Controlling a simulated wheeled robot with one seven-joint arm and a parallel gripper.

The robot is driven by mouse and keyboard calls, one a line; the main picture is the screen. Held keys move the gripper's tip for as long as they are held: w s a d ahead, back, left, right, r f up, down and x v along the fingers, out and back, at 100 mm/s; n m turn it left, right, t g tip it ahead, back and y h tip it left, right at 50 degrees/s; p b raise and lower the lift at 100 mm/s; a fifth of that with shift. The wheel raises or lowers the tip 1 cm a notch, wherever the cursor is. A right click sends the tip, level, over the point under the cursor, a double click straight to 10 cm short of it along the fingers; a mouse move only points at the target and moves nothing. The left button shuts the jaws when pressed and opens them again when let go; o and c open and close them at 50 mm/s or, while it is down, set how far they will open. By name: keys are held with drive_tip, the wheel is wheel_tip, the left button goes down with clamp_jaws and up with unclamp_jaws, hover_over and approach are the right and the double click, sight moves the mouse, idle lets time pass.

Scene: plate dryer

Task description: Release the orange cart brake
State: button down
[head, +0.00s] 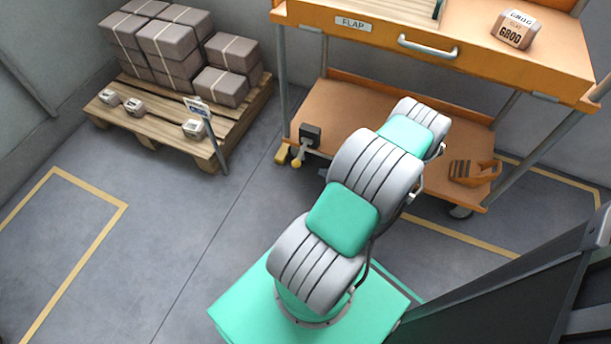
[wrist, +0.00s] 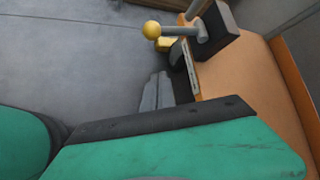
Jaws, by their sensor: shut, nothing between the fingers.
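The orange cart (head: 440,55) stands at the back, with an upper tray and a lower shelf. At the shelf's left front corner is the cart brake: a black block (head: 310,132) with a short grey lever ending in a yellow knob (head: 296,162). In the wrist view the block (wrist: 218,38), the grey lever (wrist: 182,31) and the yellow knob (wrist: 152,30) show at the top. My gripper (wrist: 158,76) shows there as two grey fingers side by side, shut and empty, below the knob and apart from it.
A pallet (head: 150,125) with grey boxes stands at the left, a small sign post (head: 212,135) at its corner. An orange bin (head: 474,172) sits on the shelf's right. A labelled box (head: 513,30) is on the cart top. The floor left of my arm is clear.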

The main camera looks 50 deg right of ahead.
sight(301, 153)
drive_tip(key=shift+s+f, duration=0.1)
drive_tip(key=shift+f, duration=0.05)
drive_tip(key=b+x, duration=0.4)
drive_tip(key=x, duration=0.7)
drive_tip(key=a+r, duration=0.2)
drive_tip(key=r, duration=0.1)
drive_tip(key=shift+a+r, duration=0.15)
drive_tip(key=shift+r, duration=0.2)
drive_tip(key=shift+w, duration=0.25)
